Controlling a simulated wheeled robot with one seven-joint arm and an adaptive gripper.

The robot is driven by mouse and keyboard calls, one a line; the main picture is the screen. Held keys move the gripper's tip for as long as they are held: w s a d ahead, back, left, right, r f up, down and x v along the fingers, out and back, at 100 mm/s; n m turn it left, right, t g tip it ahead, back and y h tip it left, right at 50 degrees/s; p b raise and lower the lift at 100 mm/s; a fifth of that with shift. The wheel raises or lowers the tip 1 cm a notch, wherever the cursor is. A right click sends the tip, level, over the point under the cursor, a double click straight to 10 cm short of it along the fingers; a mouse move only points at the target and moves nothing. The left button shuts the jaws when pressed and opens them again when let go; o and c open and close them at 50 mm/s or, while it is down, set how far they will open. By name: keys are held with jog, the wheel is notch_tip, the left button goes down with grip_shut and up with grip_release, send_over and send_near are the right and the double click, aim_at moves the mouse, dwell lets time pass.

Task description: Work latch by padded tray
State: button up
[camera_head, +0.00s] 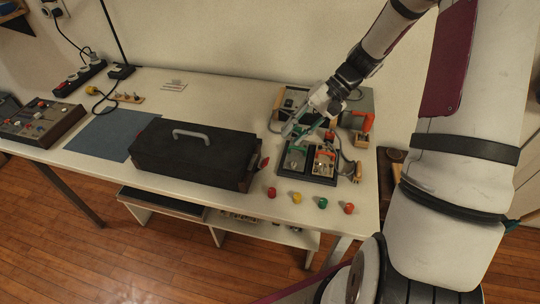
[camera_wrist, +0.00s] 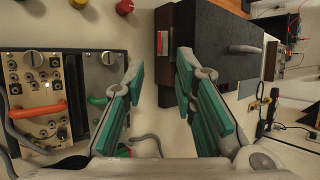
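A black case with a grey handle (camera_head: 195,153) sits on the bench; it also shows in the wrist view (camera_wrist: 222,65). On its near end is a small red and silver part, which looks like a latch (camera_wrist: 163,43); a red bit shows there in the head view (camera_head: 265,162). A dark tray (camera_head: 283,171) with two knobbed panels stands right of the case; I cannot tell if it is padded. It fills the left of the wrist view (camera_wrist: 123,70). My gripper (camera_head: 290,131) is above the tray. Its teal fingers (camera_wrist: 160,70) are apart and empty.
Several coloured knobs (camera_head: 297,197) lie along the front edge. An orange-handled tool (camera_head: 368,122) and a grey unit stand behind the tray. A blue mat (camera_head: 103,136) and a control box (camera_head: 40,122) are at the left. Bench between case and tray is narrow.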

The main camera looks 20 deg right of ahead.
aim_at(268, 160)
jog(key=x, duration=0.9)
jog(key=shift+a+f, duration=0.2)
jog(key=shift+f, duration=0.05)
grip_shut()
